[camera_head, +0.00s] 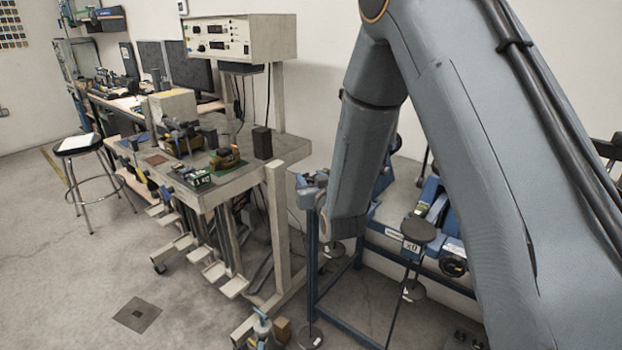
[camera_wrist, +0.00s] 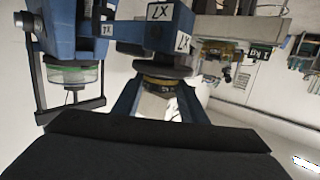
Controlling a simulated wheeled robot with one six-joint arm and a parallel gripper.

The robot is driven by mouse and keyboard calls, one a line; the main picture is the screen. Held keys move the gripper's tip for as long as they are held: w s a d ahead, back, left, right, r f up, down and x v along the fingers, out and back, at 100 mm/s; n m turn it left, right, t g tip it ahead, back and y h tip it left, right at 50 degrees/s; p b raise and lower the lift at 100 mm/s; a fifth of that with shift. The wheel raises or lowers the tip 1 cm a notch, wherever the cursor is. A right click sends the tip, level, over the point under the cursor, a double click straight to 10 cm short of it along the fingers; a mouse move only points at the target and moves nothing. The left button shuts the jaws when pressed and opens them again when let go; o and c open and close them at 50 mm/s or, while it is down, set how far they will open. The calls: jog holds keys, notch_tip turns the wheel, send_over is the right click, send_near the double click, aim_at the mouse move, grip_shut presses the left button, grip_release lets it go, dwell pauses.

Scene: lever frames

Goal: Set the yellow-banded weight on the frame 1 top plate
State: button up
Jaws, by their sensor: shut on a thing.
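In the wrist view my gripper (camera_wrist: 158,106) reaches up from the bottom edge with two dark blue fingers. It is shut on the yellow-banded weight (camera_wrist: 160,82), a dark round piece with a yellow band, seen between the fingers. A dark round plate shows just past the weight, under a blue block with white labels (camera_wrist: 160,12); I cannot tell whether they touch. In the head view my arm hides the gripper and the weight. I cannot tell which plate is the frame 1 top plate.
A glass-like cup with a green band (camera_wrist: 75,72) hangs in a blue bracket at left in the wrist view. In the head view, a blue frame with a dark round plate (camera_head: 418,230) stands right of my forearm. A cluttered workbench (camera_head: 285,150) stands left; floor left is open.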

dwell(0.3)
jog(key=o, duration=1.1)
jog(key=shift+f, duration=0.1)
jog(key=shift+o, duration=0.2)
jog(key=shift+s, duration=0.15)
jog(key=shift+p+v, duration=0.7)
jog(key=shift+v, duration=2.75)
jog(key=shift+d, duration=0.1)
